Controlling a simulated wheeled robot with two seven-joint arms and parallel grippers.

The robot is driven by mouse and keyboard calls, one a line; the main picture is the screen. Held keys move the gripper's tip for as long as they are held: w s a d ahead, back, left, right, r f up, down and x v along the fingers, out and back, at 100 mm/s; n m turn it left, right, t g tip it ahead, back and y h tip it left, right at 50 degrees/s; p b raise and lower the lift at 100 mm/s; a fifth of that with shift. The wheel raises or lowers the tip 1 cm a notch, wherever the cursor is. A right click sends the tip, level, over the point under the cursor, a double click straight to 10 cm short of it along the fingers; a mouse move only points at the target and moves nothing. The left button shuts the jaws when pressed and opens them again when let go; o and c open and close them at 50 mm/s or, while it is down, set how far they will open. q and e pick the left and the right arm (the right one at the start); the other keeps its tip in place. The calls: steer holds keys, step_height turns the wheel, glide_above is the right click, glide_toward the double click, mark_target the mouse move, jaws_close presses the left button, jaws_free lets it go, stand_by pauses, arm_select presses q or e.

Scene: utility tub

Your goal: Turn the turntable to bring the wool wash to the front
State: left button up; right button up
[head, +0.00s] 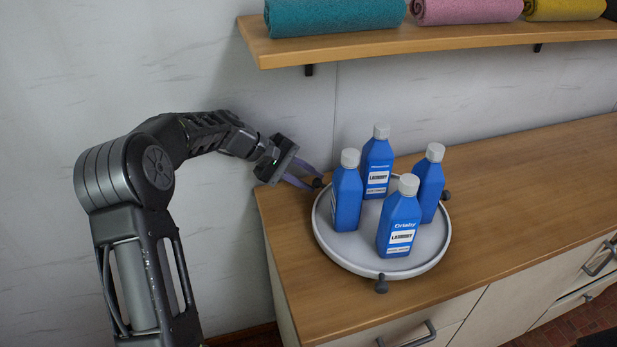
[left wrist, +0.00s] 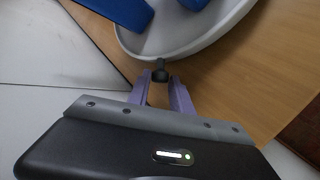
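The white round turntable (head: 335,250) stands on the wooden counter, with small dark knobs on its rim. Several alike blue bottles with white caps stand upright on it. The front bottle (head: 398,222) has a label reading "LAUNDRY"; its smaller print is too small to read. I cannot tell which bottle is the wool wash. My left gripper (head: 312,176) is at the turntable's left rim, its purple fingers apart. In the left wrist view, a rim knob (left wrist: 160,74) is at the open fingertips (left wrist: 162,78), roughly between them; contact is unclear. My right gripper is not in view.
The wooden counter (head: 520,185) is clear to the right of the turntable. A shelf (head: 430,38) with rolled towels hangs above the back. A knob (head: 381,285) sticks out at the front rim and another (head: 445,195) at the right. Drawers with handles are below.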

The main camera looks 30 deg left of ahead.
arm_select(q)
steer(key=shift+o, duration=0.2)
steer(key=shift+r, duration=0.15)
step_height(320, 180, up, 10)
stand_by(0.4)
steer(key=shift+s+a+n, duration=0.1)
steer(key=shift+s+n, duration=0.05)
steer(key=shift+n, duration=0.15)
steer(key=c, duration=0.3)
steer(key=shift+s+a+n+t, duration=0.2)
steer(key=shift+s+n+t, duration=0.1)
steer(key=shift+n, duration=0.1)
steer(key=shift+c, duration=0.9)
steer(key=s+a+n+t, duration=0.1)
steer(key=n, duration=0.1)
steer(key=s+n+t, duration=0.1)
steer(key=s+n, duration=0.1)
steer(key=n, duration=0.1)
steer(key=s+a+n+p, duration=0.1)
steer(key=s+n, duration=0.1)
steer(key=n, duration=0.1)
steer(key=shift+s+a+f+t, duration=0.2)
steer(key=shift+a+f+t, duration=0.1)
steer(key=shift+f+t, duration=0.1)
jaws_close()
steer(key=s+a+f+n+t+y, duration=0.2)
steer(key=s+n, duration=0.4)
steer(key=n, duration=0.4)
steer(key=shift+f+y, duration=0.3)
steer(key=shift+f, duration=0.1)
